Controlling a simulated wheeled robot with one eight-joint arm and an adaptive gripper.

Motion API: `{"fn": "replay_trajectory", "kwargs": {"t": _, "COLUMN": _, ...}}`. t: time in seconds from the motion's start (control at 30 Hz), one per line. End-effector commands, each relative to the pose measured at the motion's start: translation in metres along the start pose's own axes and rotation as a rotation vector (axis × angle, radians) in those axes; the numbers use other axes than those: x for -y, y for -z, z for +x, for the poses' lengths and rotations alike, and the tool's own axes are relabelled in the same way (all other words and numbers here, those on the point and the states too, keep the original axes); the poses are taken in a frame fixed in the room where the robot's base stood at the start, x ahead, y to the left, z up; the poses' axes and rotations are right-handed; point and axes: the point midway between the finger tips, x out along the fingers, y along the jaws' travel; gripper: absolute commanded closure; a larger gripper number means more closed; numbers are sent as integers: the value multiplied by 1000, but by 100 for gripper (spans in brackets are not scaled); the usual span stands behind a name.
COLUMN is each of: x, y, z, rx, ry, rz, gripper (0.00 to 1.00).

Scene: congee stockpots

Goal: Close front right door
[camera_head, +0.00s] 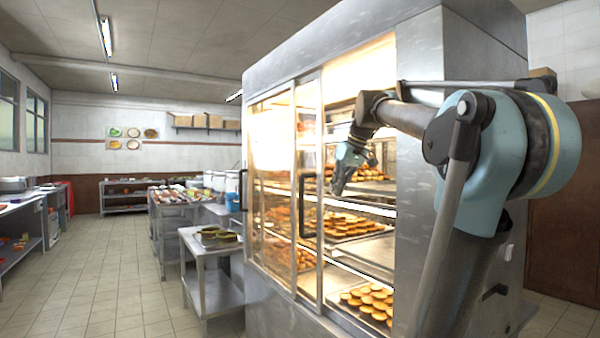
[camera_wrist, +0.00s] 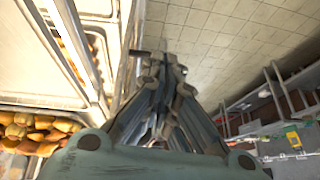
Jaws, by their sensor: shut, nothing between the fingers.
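A large steel food cabinet (camera_head: 420,150) has a glazed front with sliding doors. The front right door (camera_head: 309,170), with a metal frame and a dark upright handle (camera_head: 306,205), is slid left, overlapping the other glass. The right part of the cabinet's front is open, and its trays of baked goods show. My gripper (camera_head: 338,188) is shut and empty, pointing down before this opening, to the right of the door's frame and handle. In the wrist view my gripper (camera_wrist: 160,62) is beside a pale upright cabinet or door edge; contact cannot be told.
A tray of round pastries (camera_head: 368,300) lies low inside the opening. A second dark handle (camera_head: 243,190) is at the cabinet's left edge. A small steel table (camera_head: 213,285) with dishes stands left of the cabinet. The tiled floor (camera_head: 110,280) is clear further left.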

Motion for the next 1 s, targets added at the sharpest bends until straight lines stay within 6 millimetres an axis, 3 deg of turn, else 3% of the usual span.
{"fn": "replay_trajectory", "kwargs": {"t": 0.1, "x": -2, "y": 55, "z": -31, "rx": -44, "ry": 23, "rz": -59, "gripper": 100}}
{"fn": "replay_trajectory", "kwargs": {"t": 0.3, "x": 0, "y": 138, "z": -77, "rx": -124, "ry": 58, "rz": -162, "gripper": 100}}
{"fn": "replay_trajectory", "kwargs": {"t": 0.5, "x": 3, "y": 193, "z": -108, "rx": -188, "ry": 77, "rz": -239, "gripper": 100}}
{"fn": "replay_trajectory", "kwargs": {"t": 0.77, "x": 5, "y": 219, "z": -119, "rx": -222, "ry": 84, "rz": -278, "gripper": 100}}
{"fn": "replay_trajectory", "kwargs": {"t": 1.0, "x": 8, "y": 225, "z": -93, "rx": -223, "ry": 84, "rz": -282, "gripper": 100}}
